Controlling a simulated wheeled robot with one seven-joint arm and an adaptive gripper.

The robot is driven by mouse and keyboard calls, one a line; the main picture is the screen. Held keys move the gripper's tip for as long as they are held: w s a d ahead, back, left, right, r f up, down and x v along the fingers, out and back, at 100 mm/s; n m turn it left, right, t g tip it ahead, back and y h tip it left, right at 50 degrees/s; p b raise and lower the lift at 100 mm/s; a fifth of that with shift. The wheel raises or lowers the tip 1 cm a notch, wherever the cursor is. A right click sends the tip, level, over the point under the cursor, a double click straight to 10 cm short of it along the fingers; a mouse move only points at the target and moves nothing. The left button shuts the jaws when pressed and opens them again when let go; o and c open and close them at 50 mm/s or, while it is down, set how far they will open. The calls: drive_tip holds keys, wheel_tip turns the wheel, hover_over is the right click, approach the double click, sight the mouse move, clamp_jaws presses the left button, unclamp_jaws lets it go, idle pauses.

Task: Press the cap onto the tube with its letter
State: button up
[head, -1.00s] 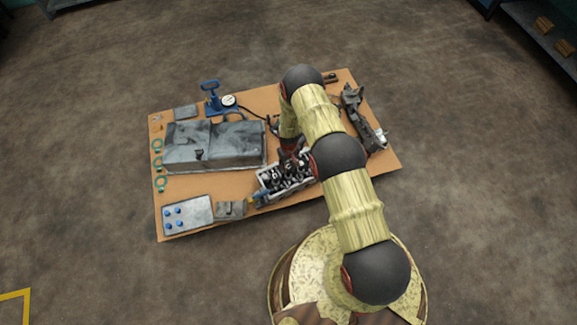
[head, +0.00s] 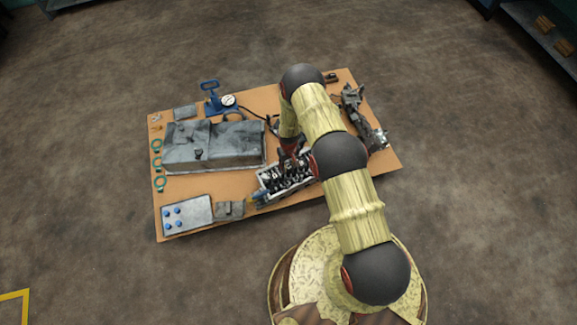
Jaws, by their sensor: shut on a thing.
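A metal block with a row of dark and pale tube-like parts (head: 284,180) lies at the front middle of the table. Any letters on it are too small to read. My gripper (head: 290,158) is at the back edge of this block, pointing down, partly hidden by my arm. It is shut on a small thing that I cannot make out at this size. I cannot tell whether that thing touches the block. Several small blue round pieces (head: 179,223) sit on a pale plate (head: 199,209) at the front left; I cannot tell whether they are caps.
A large grey case (head: 235,150) fills the left middle of the brown table (head: 205,186). A blue pump with a gauge (head: 212,101) stands behind it. Green rings (head: 157,163) lie at the left edge. A small grey box (head: 230,210) and a dark metal assembly (head: 352,108) flank the block.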

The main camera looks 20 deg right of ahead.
idle(0.4)
drive_tip(key=shift+f+b, duration=0.85)
drive_tip(key=shift+f, duration=0.1)
drive_tip(key=shift+f+b, duration=0.7)
drive_tip(key=shift+b, duration=0.6)
idle(3.6)
drive_tip(key=o, duration=1.1)
drive_tip(key=shift+o, duration=0.7)
drive_tip(key=shift+r, duration=0.1)
wheel_tip(320, 180, up, 12)
drive_tip(key=shift+f, duration=0.1)
